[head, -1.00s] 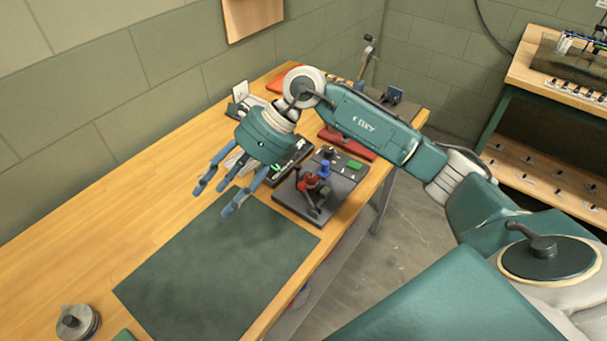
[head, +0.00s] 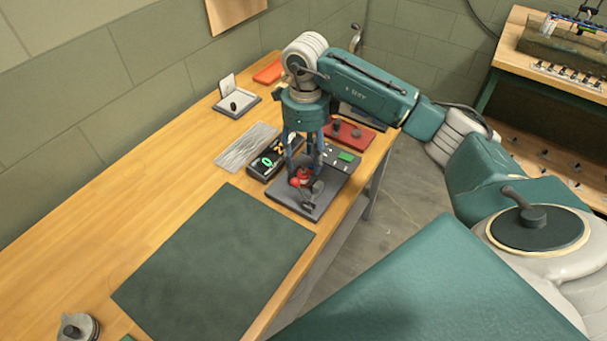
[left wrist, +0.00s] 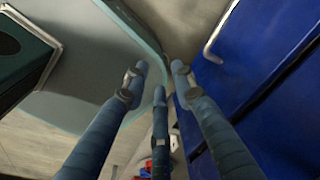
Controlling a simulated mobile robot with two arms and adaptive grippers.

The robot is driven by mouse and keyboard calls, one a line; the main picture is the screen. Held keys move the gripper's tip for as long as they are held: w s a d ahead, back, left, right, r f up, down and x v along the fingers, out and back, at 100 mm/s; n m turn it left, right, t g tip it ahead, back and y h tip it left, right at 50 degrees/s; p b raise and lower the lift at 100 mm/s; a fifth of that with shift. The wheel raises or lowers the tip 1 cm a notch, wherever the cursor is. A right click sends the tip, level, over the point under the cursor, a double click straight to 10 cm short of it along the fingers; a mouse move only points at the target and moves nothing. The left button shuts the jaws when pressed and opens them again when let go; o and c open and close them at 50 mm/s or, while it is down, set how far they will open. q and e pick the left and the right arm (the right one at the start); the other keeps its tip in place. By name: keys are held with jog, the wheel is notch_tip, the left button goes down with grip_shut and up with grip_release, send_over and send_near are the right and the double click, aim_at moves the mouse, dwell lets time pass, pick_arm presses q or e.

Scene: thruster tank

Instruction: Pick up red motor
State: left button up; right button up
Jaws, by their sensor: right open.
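The red motor (head: 299,178) sits on a dark grey tray (head: 287,204) on the wooden bench, in the head view. My right gripper (head: 304,166) points straight down over it, open, with its blue fingers at the motor's sides. The fingers hide part of the motor, and I cannot tell whether they touch it. My left gripper (left wrist: 158,78) shows only in the left wrist view, with its three fingers apart and nothing between them.
A dark box with green parts (head: 268,163), a red tray (head: 352,137) and a metal-rod bundle (head: 246,145) lie close to the right gripper. A dark mat (head: 215,262) lies bare in front. Blue panels (left wrist: 270,70) stand beside the left gripper.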

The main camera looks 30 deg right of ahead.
aim_at(304, 175)
jog(key=shift+a+f+p, duration=0.15)
jog(key=shift+f+p, duration=0.15)
jog(key=shift+f, duration=0.7)
jog(key=shift+a+f+p, duration=0.15)
jog(key=shift+f+p, duration=0.15)
jog(key=shift+f, duration=0.65)
grip_shut()
